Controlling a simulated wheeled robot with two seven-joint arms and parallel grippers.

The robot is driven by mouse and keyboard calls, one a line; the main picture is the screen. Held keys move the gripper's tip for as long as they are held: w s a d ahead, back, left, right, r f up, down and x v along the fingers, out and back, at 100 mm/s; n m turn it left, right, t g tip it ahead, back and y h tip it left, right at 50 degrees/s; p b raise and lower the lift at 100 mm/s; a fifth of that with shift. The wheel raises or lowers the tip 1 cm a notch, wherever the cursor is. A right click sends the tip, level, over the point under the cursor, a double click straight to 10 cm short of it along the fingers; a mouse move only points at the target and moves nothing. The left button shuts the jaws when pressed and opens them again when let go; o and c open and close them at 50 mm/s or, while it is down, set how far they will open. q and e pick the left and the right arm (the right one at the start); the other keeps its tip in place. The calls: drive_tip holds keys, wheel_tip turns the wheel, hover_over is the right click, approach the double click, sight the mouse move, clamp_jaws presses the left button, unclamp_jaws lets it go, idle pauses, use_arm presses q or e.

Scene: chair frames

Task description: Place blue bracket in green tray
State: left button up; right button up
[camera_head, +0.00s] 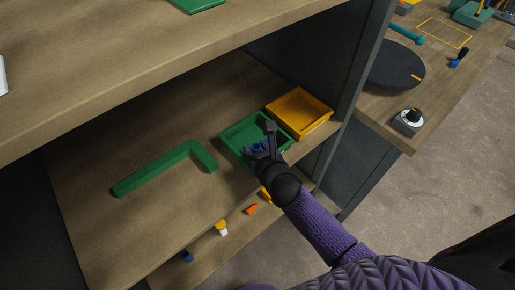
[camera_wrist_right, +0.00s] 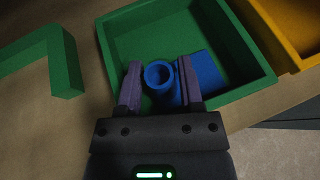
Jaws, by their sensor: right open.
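The green tray (camera_head: 232,137) stands on the middle shelf, and it also shows in the right wrist view (camera_wrist_right: 125,44). The blue bracket (camera_wrist_right: 205,75), with a round ring at its left end, lies in the near part of the green tray. In the head view only small bits of the bracket (camera_head: 257,148) show past my gripper. My right gripper (camera_head: 258,138) is over the near side of the tray. In the right wrist view its open fingers (camera_wrist_right: 160,85) stand on either side of the bracket's ring. My left gripper is not in view.
A yellow tray (camera_head: 318,121) stands right of the green tray, close beside it. A green L-shaped frame piece (camera_head: 160,168) lies to the left on the shelf. The upper shelf (camera_head: 120,60) overhangs the left side. Small parts (camera_head: 221,227) lie on the lower shelf.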

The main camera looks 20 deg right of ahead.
drive_tip(key=shift+s+r, duration=0.15)
drive_tip(key=shift+r, duration=0.1)
drive_tip(key=p+v, duration=0.4)
drive_tip(key=v, duration=0.7)
drive_tip(key=s+d+f+m+g, duration=0.1)
drive_tip(key=s+f+m+g, duration=0.3)
drive_tip(key=f+m, duration=0.45)
drive_tip(key=s+d+f+m+g, duration=0.1)
drive_tip(key=s+f+m+g, duration=0.1)
drive_tip(key=s+f+m, duration=0.6)
drive_tip(key=s+f+m+g, duration=0.3)
drive_tip(key=s+f+m, duration=0.2)
drive_tip(key=s+m, duration=0.3)
drive_tip(key=s+d+f+m+g, duration=0.1)
drive_tip(key=s+f+m+g, duration=0.2)
drive_tip(key=s+m, duration=0.6)
wheel_tip(320, 180, down, 2)
drive_tip(key=shift+d+f+g+h, duration=0.25)
drive_tip(key=shift+d+g+h, duration=0.05)
drive_tip(key=shift+g, duration=0.1)
wheel_tip(320, 180, down, 3)
drive_tip(key=b, duration=0.3)
drive_tip(key=shift+s, duration=0.2)
